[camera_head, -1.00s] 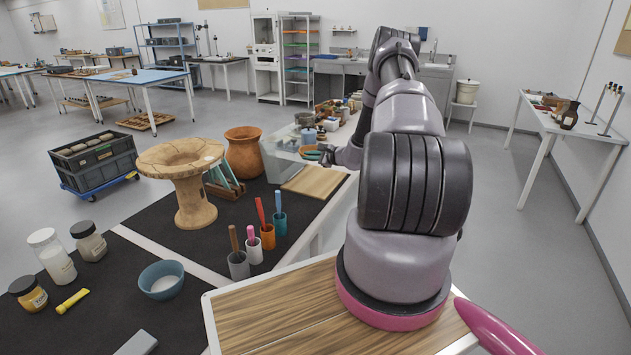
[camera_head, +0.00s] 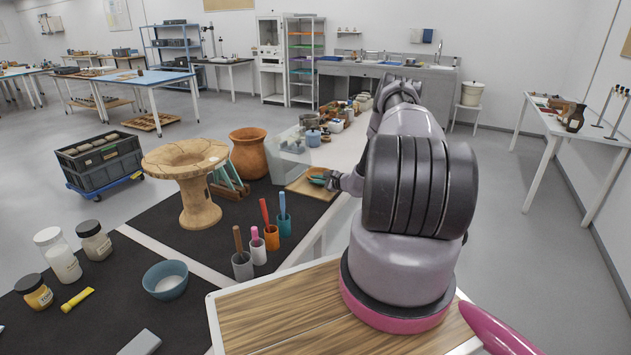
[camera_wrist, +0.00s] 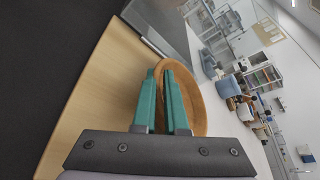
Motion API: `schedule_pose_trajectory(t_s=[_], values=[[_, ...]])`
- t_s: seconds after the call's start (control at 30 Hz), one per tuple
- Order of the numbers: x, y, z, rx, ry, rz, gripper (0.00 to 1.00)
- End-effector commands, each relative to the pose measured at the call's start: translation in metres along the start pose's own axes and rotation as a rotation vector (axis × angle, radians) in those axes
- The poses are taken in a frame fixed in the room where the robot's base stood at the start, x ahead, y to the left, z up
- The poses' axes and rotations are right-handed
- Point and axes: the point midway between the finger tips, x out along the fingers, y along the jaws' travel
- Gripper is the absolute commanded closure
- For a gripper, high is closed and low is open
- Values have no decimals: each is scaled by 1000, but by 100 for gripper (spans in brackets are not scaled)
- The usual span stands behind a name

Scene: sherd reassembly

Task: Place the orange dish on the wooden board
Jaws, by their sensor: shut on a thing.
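The orange dish (camera_wrist: 200,105) is a shallow round dish, gripped at its near wall in the wrist view. My gripper (camera_wrist: 166,72) has green fingers closed on that wall. In the head view the dish (camera_head: 313,172) shows small beside my gripper (camera_head: 328,179), partly hidden by it. The wooden board (camera_wrist: 103,85) is pale and flat, on the left in the wrist view. In the head view the board (camera_head: 297,187) lies at the far end of the black mat, with the dish over its right part. I cannot tell whether the dish touches it.
A clear-walled box (camera_head: 290,158) stands just behind the board. Cups with tools (camera_head: 271,237) stand nearer. Black mat (camera_head: 215,243) is bare between them.

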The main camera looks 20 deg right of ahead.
Motion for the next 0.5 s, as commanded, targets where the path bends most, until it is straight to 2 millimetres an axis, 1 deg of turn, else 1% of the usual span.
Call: schedule_pose_trajectory(t_s=[0.13,0.17,0.2,0.23,0.5], values=[[0,1,-1,0,0,0,100],[0,1,-1,0,0,0,78],[0,1,-1,0,0,0,63],[0,1,-1,0,0,0,60],[0,1,0,0,0,1,60]])
